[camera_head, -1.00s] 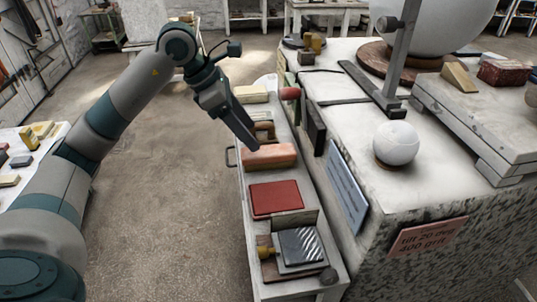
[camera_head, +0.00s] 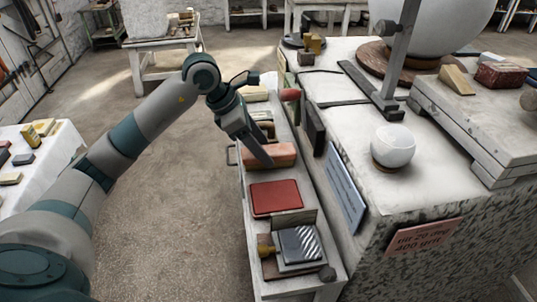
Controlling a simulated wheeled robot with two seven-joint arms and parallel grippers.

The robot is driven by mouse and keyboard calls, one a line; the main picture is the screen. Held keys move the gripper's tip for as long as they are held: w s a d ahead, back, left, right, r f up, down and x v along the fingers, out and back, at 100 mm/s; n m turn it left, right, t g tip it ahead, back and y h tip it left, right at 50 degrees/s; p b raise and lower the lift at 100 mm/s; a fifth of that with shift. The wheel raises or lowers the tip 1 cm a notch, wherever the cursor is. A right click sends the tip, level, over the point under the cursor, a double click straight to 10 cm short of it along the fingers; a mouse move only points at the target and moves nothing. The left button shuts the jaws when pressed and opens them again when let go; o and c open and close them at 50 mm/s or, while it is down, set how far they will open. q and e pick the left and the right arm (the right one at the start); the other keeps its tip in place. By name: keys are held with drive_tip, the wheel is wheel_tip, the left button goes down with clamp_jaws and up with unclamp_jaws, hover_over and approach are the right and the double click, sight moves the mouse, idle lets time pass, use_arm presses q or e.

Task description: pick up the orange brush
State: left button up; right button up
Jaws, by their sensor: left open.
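A long orange block (camera_head: 284,153), which I take for the orange brush, lies on the narrow pale shelf cart (camera_head: 243,213) in the middle of the view. No bristles can be made out on it. My left gripper (camera_head: 264,159) reaches in from the upper left and points down at the block. Its fingers cover part of the block's left half. The gripper is open with nothing seen in it; whether it touches the block I cannot tell. My right gripper is not in view.
On the cart, a red pad (camera_head: 276,199) lies nearer, then a striped grey block (camera_head: 299,243). A cream block (camera_head: 255,94) and a brown-handled tool lie behind. The large stone-sided bench (camera_head: 340,90) with a white sphere (camera_head: 393,146) stands close on the right.

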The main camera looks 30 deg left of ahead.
sight(268, 150)
use_arm(q)
drive_tip(key=p+x, duration=0.1)
drive_tip(key=x, duration=0.2)
drive_tip(key=shift+w, duration=0.15)
drive_tip(key=shift+d+f, duration=0.1)
drive_tip(key=shift+f, duration=0.15)
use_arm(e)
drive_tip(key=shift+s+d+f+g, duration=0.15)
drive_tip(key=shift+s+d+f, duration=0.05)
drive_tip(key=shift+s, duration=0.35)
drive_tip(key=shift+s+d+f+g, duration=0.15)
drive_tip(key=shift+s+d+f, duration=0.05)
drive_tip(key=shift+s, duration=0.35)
use_arm(q)
drive_tip(key=shift+f, duration=0.1)
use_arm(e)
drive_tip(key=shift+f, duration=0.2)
use_arm(q)
drive_tip(key=c, duration=1.2)
